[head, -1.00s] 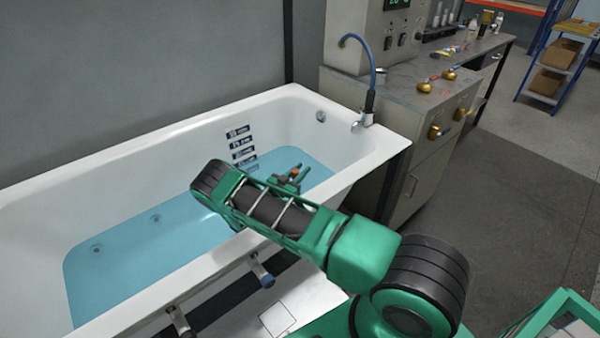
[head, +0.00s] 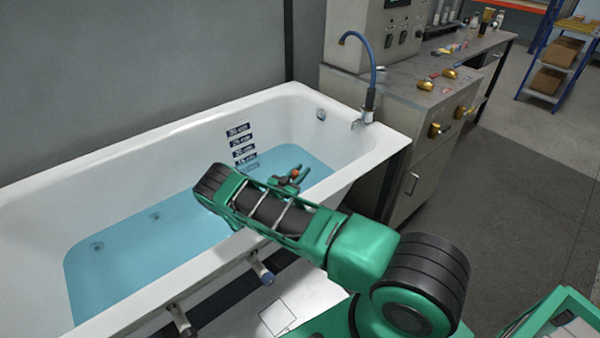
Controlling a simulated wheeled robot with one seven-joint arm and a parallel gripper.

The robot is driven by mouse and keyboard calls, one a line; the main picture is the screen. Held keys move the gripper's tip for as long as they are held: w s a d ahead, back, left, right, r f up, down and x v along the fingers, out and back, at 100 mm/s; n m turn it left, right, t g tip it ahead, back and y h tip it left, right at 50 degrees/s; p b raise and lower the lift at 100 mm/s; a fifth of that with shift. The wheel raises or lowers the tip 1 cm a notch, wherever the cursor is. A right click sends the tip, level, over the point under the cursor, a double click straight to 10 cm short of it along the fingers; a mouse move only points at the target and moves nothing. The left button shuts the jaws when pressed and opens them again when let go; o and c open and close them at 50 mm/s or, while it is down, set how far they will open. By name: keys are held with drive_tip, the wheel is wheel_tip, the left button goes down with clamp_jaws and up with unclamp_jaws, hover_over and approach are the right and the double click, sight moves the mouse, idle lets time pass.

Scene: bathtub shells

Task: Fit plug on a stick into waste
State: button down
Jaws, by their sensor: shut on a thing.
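My gripper (head: 288,182) is over the tap end of the white bathtub (head: 355,163), low near the water and partly hidden behind my green arm. It is shut on a small orange-red piece (head: 294,173), which seems to be the top of the plug's stick. The rest of the stick and the plug are hidden. Blue water (head: 130,255) stands in the tub. I cannot make out the waste near my gripper. Two small round fittings, one farther off (head: 155,217) and one nearer (head: 97,246), show through the water at the left; I cannot tell what they are.
The tub's near rim (head: 190,290) runs under my arm. A tap with a blue hose (head: 372,75) stands at the far right corner, beside a grey cabinet (head: 415,180). Dark level labels (head: 243,148) mark the far inner wall. Open floor lies at the right.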

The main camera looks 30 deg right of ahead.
drive_tip(key=shift+f, duration=1.45)
drive_tip(key=c, duration=1.4)
unclamp_jaws()
drive_tip(key=s+a+r, duration=0.3)
drive_tip(key=a+r, duration=0.8)
drive_tip(key=shift+s+a, duration=0.1)
